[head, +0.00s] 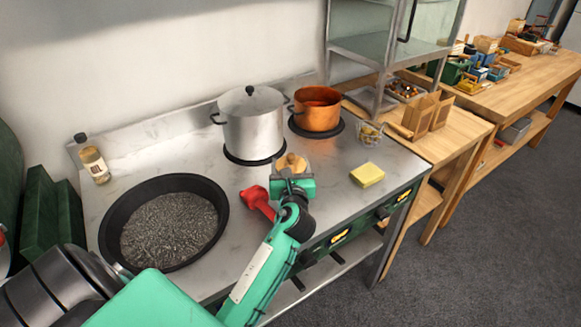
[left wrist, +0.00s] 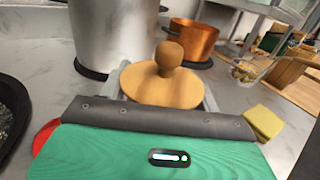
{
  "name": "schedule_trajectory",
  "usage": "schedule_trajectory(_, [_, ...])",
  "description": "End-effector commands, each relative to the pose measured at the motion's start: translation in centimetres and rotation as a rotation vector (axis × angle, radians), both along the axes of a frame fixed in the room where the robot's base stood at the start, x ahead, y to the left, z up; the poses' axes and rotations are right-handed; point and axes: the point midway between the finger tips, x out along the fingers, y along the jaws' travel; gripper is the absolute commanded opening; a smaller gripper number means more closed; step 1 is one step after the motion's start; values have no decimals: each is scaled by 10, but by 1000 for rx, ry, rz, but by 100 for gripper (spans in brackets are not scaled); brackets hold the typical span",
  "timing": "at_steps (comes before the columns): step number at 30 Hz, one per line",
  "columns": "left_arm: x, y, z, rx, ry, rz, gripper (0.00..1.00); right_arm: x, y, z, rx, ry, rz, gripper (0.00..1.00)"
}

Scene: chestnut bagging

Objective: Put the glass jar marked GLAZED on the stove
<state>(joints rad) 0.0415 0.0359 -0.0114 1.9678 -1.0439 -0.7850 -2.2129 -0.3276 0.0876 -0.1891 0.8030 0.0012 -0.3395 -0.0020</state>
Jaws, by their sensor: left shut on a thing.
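My left gripper (head: 292,180) is shut on a vessel with a round wooden lid and knob (head: 291,162), over the front part of the stove top (head: 325,165). The lid (left wrist: 160,85) also shows in the left wrist view, between the fingers (left wrist: 160,98). The gripper hides most of the body below the lid. No GLAZED marking can be read, and I cannot tell whether its base touches the stove. My right gripper is not in view.
A steel pot (head: 252,125) and a copper pot (head: 317,110) stand behind the gripper. A black pan of dark gravel-like pieces (head: 165,225) is left. A red object (head: 257,200) lies beside the gripper, a yellow sponge (head: 367,175) right. A small glass container (head: 369,133) and labelled bottle (head: 95,165) stand farther off.

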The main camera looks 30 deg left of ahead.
Motion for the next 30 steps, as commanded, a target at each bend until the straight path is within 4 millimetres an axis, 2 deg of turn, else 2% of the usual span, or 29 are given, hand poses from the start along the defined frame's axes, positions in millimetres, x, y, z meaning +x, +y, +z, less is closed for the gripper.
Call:
schedule_trajectory(15, [0, 0, -1, 1, -1, 0, 0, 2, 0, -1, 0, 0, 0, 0])
schedule_trajectory(30, [0, 0, -11, 1, -1, 0, 0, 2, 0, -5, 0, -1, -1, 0])
